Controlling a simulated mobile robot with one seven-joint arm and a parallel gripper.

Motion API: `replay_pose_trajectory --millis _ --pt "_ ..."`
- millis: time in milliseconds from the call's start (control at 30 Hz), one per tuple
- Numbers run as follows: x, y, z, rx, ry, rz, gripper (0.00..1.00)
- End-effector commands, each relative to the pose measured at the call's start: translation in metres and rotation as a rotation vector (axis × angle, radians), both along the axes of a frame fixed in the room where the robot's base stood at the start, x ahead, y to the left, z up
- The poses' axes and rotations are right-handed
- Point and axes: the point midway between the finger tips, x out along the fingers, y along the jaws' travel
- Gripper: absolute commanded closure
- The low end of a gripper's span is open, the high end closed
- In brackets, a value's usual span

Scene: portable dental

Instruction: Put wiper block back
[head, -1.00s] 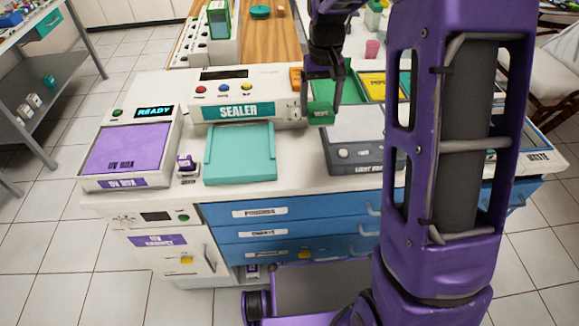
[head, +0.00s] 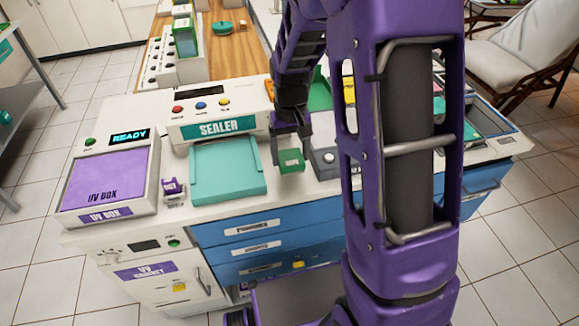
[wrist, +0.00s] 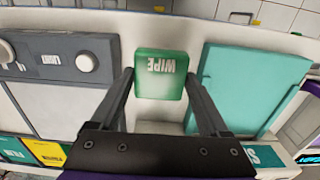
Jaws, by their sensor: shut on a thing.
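The wiper block is a green block (head: 291,161) with a white "WIPE" label, which reads upside down in the wrist view (wrist: 165,80). My gripper (head: 291,148) is shut on it, with one finger on each side of the block. In the head view the block is at the front part of the white counter, between the teal sealer plate (head: 228,167) and the grey light box (head: 326,160). I cannot tell whether its underside touches the counter.
The sealer (head: 210,110) stands behind the teal plate. The purple-topped UV box (head: 110,180) and a small purple item (head: 173,190) are at the left. Blue drawers (head: 255,246) are below the counter edge. Coloured trays lie behind the light box, partly hidden by my arm.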

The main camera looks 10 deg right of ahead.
Motion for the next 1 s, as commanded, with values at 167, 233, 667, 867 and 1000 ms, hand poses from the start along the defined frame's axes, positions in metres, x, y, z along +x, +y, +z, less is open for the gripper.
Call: replay_pose_trajectory --millis 167,233,667,867,1000 --pt "0.000 0.000 -0.015 0.000 0.002 0.000 0.73" --pt "-0.001 0.000 -0.026 0.000 0.003 0.000 0.73" --pt "0.000 0.000 -0.043 0.001 -0.001 0.000 0.73" --pt "0.000 0.000 -0.044 0.000 -0.001 0.000 0.00" --pt "0.000 0.000 -0.044 0.000 -0.001 0.000 0.00"
